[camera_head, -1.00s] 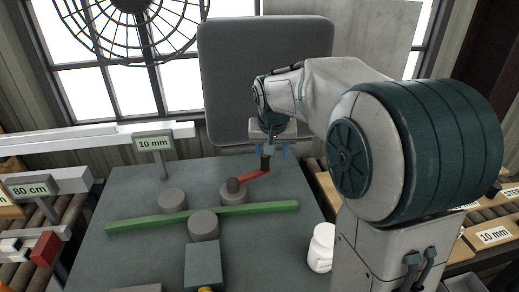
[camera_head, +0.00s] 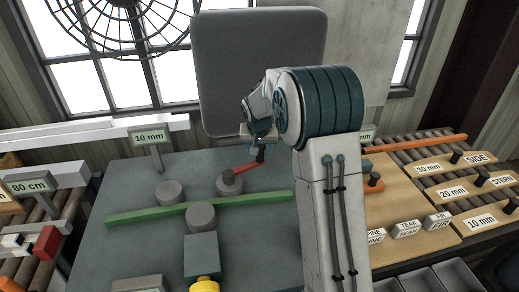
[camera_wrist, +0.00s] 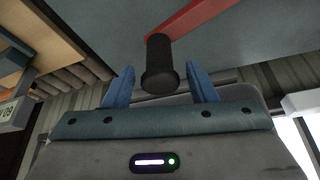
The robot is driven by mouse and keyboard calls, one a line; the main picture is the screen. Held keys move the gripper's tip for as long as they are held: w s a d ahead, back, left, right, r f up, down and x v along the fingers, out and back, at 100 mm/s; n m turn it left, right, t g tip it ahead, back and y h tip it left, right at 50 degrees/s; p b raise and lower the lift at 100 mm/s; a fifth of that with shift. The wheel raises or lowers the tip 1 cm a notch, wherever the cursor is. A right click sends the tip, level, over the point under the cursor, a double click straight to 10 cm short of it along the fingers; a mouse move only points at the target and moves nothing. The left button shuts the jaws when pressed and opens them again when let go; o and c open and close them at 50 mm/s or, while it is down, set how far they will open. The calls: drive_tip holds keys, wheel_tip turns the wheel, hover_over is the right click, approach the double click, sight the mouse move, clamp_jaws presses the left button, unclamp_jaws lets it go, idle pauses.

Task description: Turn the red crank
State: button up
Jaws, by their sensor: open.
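The red crank (camera_head: 244,168) lies on the grey-blue table, its arm running from a grey round hub (camera_head: 229,184) up to the right. A dark upright handle (camera_wrist: 160,66) stands at its outer end. My gripper (camera_head: 259,146) is over that end of the crank. In the wrist view my gripper (camera_wrist: 160,86) is open, with one blue finger on each side of the dark handle. The handle shows between the fingers with a gap on both sides. Part of the crank's outer end is hidden by my gripper in the head view.
A green bar (camera_head: 160,212) lies across the table between grey cylinders (camera_head: 201,216). A sign reading 10 mm (camera_head: 152,139) stands at the back left. A yellow knob (camera_head: 205,288) is at the front. Shelves with labelled blocks (camera_head: 437,221) are on the right.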

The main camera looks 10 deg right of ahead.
drive_tip(key=shift+x, duration=1.6)
clamp_jaws()
drive_tip(key=shift+w, duration=0.1)
drive_tip(key=shift+w, duration=0.1)
